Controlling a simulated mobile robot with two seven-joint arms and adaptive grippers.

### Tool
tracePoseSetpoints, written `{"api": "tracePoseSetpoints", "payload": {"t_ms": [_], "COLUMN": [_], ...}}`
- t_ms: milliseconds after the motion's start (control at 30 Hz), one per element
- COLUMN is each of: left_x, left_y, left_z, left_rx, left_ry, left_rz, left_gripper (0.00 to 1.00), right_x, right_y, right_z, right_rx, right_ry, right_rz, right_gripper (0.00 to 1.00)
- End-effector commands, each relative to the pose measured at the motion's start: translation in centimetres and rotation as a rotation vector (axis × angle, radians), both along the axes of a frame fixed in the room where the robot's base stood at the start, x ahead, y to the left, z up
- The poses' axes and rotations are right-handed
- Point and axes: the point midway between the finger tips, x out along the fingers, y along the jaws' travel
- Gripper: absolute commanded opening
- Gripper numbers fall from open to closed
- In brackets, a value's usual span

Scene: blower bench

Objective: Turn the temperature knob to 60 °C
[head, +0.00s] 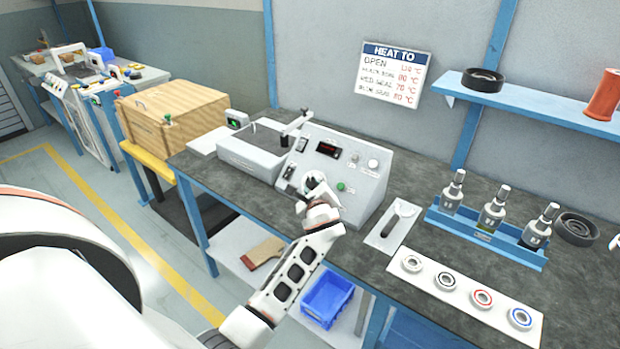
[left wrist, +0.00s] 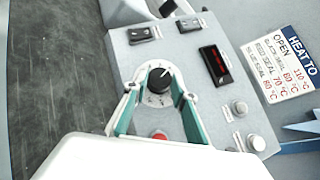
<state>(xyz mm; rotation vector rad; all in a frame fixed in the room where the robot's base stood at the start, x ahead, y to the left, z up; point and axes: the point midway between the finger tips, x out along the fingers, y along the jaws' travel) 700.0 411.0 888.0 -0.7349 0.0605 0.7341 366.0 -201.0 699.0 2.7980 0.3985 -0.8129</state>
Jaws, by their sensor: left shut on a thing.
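The heater's control box (head: 345,165) stands on the bench with a sloped grey panel. In the left wrist view, the black temperature knob (left wrist: 158,79) sits on a white round dial with a pale pointer mark toward the upper right. The dial's figures are too small to read. My left gripper (head: 317,185) is at the panel and hides the knob in the head view. In the left wrist view, its teal-padded fingers (left wrist: 158,88) lie on either side of the knob, shut on it. A red-digit display (left wrist: 216,65) is lit, but I cannot read it. My right gripper is not identifiable.
A "HEAT TO" sign (head: 392,74) hangs on the wall. Round buttons (left wrist: 240,108), a red button (left wrist: 159,135) and rocker switches (left wrist: 140,34) are close to the knob.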

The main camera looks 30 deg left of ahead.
Motion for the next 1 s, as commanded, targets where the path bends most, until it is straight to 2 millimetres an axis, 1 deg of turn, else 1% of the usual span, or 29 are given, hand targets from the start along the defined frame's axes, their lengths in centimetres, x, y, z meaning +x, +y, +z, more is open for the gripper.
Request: {"api": "tracePoseSetpoints", "payload": {"t_ms": [33,133,200,300,400,967,1000], "left_x": [0.1,0.1,0.2,0.2,0.2,0.3,0.3], "left_y": [-0.3,-0.2,-0.2,-0.2,-0.2,-0.1,-0.1], "left_z": [0.3,0.3,0.3,0.3,0.2,0.2,0.2], "left_rx": [-0.027,-0.069,-0.093,-0.120,-0.139,-0.158,-0.158], "left_ry": [0.005,0.008,0.009,0.012,0.012,0.013,0.012], "left_rz": [0.022,0.066,0.089,0.117,0.137,0.158,0.157], "left_gripper": [0.05,0.05,0.05,0.05,0.05,0.05,0.34], "right_x": [0.1,0.1,-0.1,-0.7,-1.2,-1.3,-1.3], "right_y": [0.0,-0.2,-0.8,-1.9,-2.4,-2.2,-2.2], "right_z": [1.0,1.6,1.3,0.1,-0.5,-0.5,-0.5], "right_rx": [-0.001,-0.005,-0.014,-0.031,-0.040,-0.028,-0.028], "right_ry": [-0.002,-0.002,0.011,0.040,0.059,0.063,0.063], "right_rz": [0.000,-0.001,-0.008,-0.023,-0.030,-0.044,-0.044], "right_gripper": [0.40,0.40,0.40,0.40,0.40,0.40,0.40]}}
